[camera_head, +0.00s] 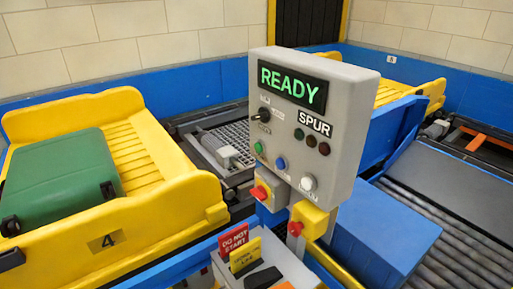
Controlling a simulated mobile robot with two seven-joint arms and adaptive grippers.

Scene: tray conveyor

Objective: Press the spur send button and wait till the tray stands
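A grey control box (340,110) stands in the middle, with a display (292,86) reading READY in green and a SPUR label (315,124). Its face has a green button (258,147), a blue button (281,163), a white button (308,183), a black selector knob (264,115) and small dark lamps (311,141). The lettering by the buttons is too small to read, so I cannot tell which one is the send button. A yellow tray (95,240) marked 4 is at the left, carrying a green suitcase (62,182). Neither gripper is in view.
Red-and-yellow devices (312,220) hang under the box. Below are a red DO NOT START card (233,240) and a yellow card (245,256) in a holder. Another yellow tray (432,92) is behind right. A blue block (385,240) and rollers (455,240) lie right.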

